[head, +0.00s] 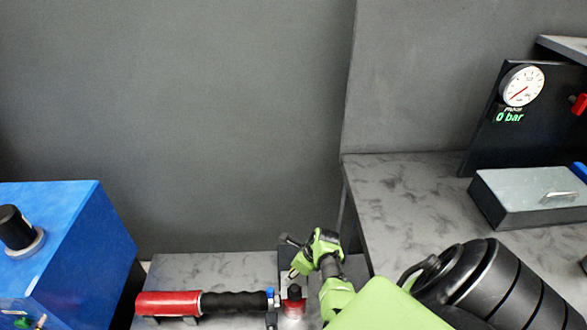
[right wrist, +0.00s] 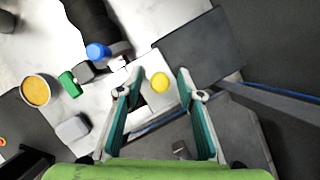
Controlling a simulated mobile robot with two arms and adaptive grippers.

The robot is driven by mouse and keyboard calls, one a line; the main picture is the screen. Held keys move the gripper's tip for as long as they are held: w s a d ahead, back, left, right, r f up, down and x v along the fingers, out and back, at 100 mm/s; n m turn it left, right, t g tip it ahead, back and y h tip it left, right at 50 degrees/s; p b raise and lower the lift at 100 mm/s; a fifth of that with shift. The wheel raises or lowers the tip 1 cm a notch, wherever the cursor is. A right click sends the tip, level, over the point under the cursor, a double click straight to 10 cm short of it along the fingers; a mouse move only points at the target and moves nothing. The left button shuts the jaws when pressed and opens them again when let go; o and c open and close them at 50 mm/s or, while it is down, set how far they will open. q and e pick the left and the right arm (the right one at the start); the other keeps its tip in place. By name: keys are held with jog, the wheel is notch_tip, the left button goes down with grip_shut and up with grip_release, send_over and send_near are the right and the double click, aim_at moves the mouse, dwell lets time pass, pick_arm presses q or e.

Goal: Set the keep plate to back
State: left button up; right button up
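My right gripper (head: 293,272) hangs over a small fixture on the low grey table in the head view. A dark grey flat plate (right wrist: 200,47) lies just beyond the right fingertip. I cannot tell for sure whether it is the keep plate. My left gripper is not in view.
A red cylinder with a black ribbed sleeve (head: 205,302) lies left of the fixture. A blue box (head: 70,245) stands at left. A grey bench (head: 420,180) at right bears a lidded box (head: 520,190) and a panel with a gauge (head: 522,87). A yellow-topped cup (right wrist: 37,90) is nearby.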

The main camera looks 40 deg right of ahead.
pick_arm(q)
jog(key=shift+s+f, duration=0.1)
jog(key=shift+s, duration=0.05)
pick_arm(e)
jog(key=shift+w+f, duration=0.1)
jog(key=shift+f, duration=0.1)
grip_shut()
jog(key=w+d+b, duration=0.1)
jog(key=w+d, duration=0.1)
jog(key=w+d+b, duration=0.1)
jog(key=w+b, duration=0.1)
jog(key=shift+w+d, duration=0.2)
jog(key=shift+d, duration=0.15)
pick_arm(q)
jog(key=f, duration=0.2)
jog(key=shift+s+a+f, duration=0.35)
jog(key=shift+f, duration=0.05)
pick_arm(e)
jog(key=shift+r, duration=0.15)
jog(key=shift+d, duration=0.1)
grip_release()
jog(key=shift+w, duration=0.1)
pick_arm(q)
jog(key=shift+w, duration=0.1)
